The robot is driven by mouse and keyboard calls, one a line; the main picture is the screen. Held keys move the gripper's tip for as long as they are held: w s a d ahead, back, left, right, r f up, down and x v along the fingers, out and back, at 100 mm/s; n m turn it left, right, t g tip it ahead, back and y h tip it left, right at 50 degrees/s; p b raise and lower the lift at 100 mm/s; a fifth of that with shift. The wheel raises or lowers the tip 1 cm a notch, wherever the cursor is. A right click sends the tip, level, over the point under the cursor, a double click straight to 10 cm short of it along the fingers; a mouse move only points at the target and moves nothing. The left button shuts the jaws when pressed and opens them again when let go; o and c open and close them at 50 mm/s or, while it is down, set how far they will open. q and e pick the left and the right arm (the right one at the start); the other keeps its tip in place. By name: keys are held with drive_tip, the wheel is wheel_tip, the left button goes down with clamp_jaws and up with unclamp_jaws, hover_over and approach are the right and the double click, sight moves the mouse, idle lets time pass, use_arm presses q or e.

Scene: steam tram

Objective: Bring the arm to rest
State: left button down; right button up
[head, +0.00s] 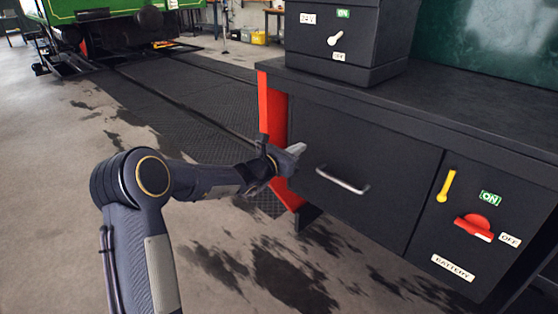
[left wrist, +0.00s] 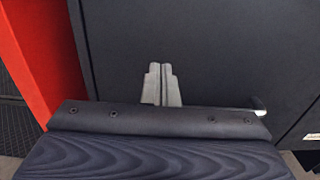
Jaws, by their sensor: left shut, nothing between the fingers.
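My left gripper (head: 293,156) is shut and empty. In the head view my left arm comes in from the lower left, and the fingertips are in front of the left part of a dark drawer front (head: 310,128). The drawer's metal handle (head: 343,181) is to the right of the fingertips and apart from them. In the left wrist view the closed grey fingers (left wrist: 160,84) show against the dark front, and one end of the handle (left wrist: 259,105) shows at the right. Whether the fingertips touch the front cannot be told. My right gripper is not in view.
A dark bench (head: 440,102) bears a switch box (head: 340,45) with a grey lever. A red post (head: 273,108) stands at its left end. The battery panel (head: 430,225) has a yellow lever (head: 446,186) and a red handle (head: 474,226). Open floor lies left; a green tram stands behind.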

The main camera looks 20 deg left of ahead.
use_arm(q)
drive_tip(key=p+v, duration=0.1)
drive_tip(key=v, duration=0.6)
drive_tip(key=s+d+r+m+g+h, duration=0.2)
drive_tip(key=s+d+r+m+g, duration=0.15)
drive_tip(key=s+d+m, duration=0.5)
drive_tip(key=s+d+r+m+g+h, duration=0.25)
drive_tip(key=s+d+m+g, duration=0.2)
drive_tip(key=s+m, duration=0.6)
drive_tip(key=s+a+f+m+g+y, duration=0.25)
drive_tip(key=s+f+m, duration=0.25)
drive_tip(key=s, duration=0.5)
drive_tip(key=s+a+f+m+g+y, duration=0.15)
drive_tip(key=s+f+m+y, duration=0.35)
drive_tip(key=s, duration=0.5)
wheel_tip(320, 180, up, 33)
drive_tip(key=m+p, duration=0.1)
drive_tip(key=p, duration=3.2)
drive_tip(key=shift+s+a+f+t, duration=0.2)
drive_tip(key=shift+a+t, duration=0.05)
drive_tip(key=shift+t, duration=0.15)
